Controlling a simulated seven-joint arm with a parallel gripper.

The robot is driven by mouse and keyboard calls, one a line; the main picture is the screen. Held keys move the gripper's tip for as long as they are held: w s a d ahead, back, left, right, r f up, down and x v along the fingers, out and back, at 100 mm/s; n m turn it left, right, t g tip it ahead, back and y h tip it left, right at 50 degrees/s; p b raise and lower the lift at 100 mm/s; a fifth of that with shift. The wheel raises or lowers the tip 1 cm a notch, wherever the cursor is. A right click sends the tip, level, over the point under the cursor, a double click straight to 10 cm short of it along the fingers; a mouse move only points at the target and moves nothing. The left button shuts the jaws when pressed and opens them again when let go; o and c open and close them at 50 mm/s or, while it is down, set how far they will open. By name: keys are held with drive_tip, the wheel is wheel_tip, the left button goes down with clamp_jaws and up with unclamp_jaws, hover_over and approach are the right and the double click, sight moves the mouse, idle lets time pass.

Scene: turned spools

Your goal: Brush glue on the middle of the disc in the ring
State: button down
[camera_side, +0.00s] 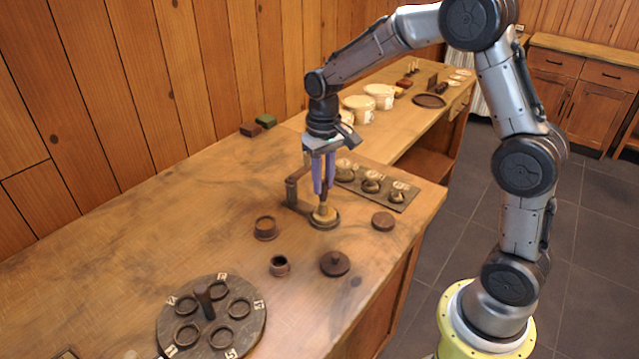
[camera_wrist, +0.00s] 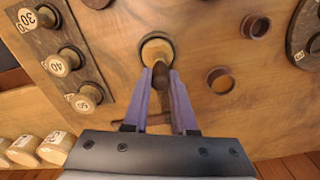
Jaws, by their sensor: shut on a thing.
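My gripper (camera_side: 324,190) points down with its purple fingers shut on a dark-handled brush (camera_side: 324,197). It also shows in the wrist view (camera_wrist: 161,80), with the brush (camera_wrist: 160,72) between the fingers. Directly below is a dark ring (camera_side: 324,225) with a pale wooden disc in it. In the wrist view the disc (camera_wrist: 156,48) lies inside the dark ring, and the brush overlaps its lower part. The brush end is at or just above the disc; I cannot tell whether they touch. The brush hides part of the disc, and no glue can be made out.
A board with numbered knobbed pieces (camera_side: 405,198) lies behind right. A numbered round tray (camera_side: 250,338) sits in front.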

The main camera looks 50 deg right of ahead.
wheel_tip(320, 180, up, 8)
drive_tip(key=a, duration=0.2)
drive_tip(key=shift+a, duration=0.25)
idle(1.2)
idle(0.5)
